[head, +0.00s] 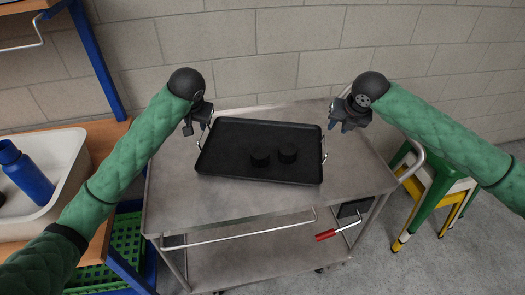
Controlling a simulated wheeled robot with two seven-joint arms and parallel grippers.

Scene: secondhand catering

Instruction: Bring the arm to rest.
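My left gripper (196,121) hangs just beyond the left end of the black tray (235,132), close to its left handle. My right gripper (345,118) hangs off the tray's right end, above the trolley top near its back right. The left fingers are small and dark, and I cannot tell if they are open. The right gripper's fingers look spread apart, with nothing seen between them. Both arms wear green padded sleeves.
A wooden bench (103,140) at left bears a white basin (68,150) with a blue bottle (25,172). A green crate (125,240) is below. A green and yellow step stool (440,190) stands at right. A brick wall is behind. The trolley's front is clear.

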